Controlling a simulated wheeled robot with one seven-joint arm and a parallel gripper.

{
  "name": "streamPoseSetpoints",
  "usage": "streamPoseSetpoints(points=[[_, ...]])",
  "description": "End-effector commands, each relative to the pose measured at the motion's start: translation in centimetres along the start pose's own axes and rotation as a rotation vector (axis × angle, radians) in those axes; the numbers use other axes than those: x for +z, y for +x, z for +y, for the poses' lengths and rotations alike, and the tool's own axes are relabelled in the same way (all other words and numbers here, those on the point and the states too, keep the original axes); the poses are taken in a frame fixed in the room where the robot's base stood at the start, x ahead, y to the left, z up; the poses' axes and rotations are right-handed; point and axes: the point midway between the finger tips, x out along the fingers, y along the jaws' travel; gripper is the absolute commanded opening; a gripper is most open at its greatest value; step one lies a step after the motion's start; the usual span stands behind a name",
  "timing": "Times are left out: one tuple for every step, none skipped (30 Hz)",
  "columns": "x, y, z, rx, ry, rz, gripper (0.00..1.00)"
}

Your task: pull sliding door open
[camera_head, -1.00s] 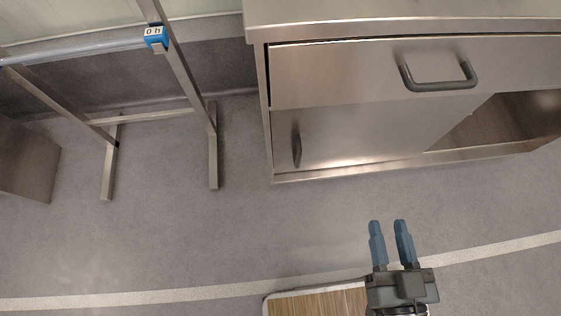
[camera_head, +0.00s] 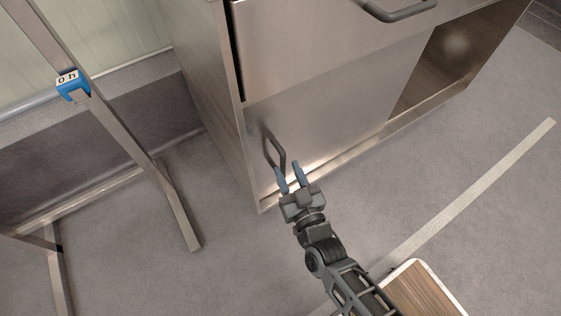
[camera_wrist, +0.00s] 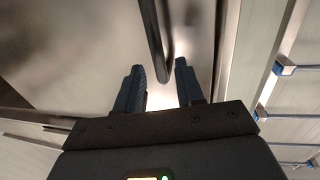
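The sliding door (camera_head: 335,110) is a plain steel panel below the drawer of a steel cabinet. Its dark upright bar handle (camera_head: 275,148) is near the panel's left edge. My gripper (camera_head: 289,180) is open at the lower end of the handle. In the wrist view the handle (camera_wrist: 156,45) comes down from the top, its lower end just ahead of the gap between my two blue fingers (camera_wrist: 160,88). The fingers are apart and no grip on the handle shows. The right part of the cabinet front is an open compartment (camera_head: 450,60).
The drawer (camera_head: 300,40) with its dark handle (camera_head: 398,12) is above the door. A steel rack (camera_head: 135,140) with a blue tag (camera_head: 70,82) stands left of the cabinet.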

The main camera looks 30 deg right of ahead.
Motion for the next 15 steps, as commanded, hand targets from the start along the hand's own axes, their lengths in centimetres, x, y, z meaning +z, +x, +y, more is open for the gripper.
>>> streamPoseSetpoints(points=[[0.1,1.0,0.0,0.001,0.0,0.003,0.37],[0.1,1.4,0.0,0.001,0.001,0.002,0.37],[0.1,2.0,0.1,0.001,0.0,0.002,0.37],[0.1,2.4,0.1,0.001,0.0,0.002,0.37],[0.1,2.7,0.0,0.001,0.0,0.001,0.37],[0.1,3.1,0.0,0.0,0.0,0.0,0.37],[0.1,3.4,0.0,0.0,0.0,0.0,0.37],[0.1,3.7,0.0,0.0,0.0,0.0,0.37],[0.1,3.9,0.0,0.0,0.001,0.0,0.37],[0.1,4.1,0.0,0.0,0.001,0.0,0.37],[0.1,4.2,0.0,0.0,0.001,0.0,0.37],[0.1,4.3,0.0,0.0,0.001,-0.001,0.37],[0.1,4.3,0.0,0.0,0.001,-0.001,0.37],[0.1,4.3,0.0,0.0,0.001,-0.001,0.37],[0.0,4.3,0.0,0.0,0.001,-0.001,0.37]])
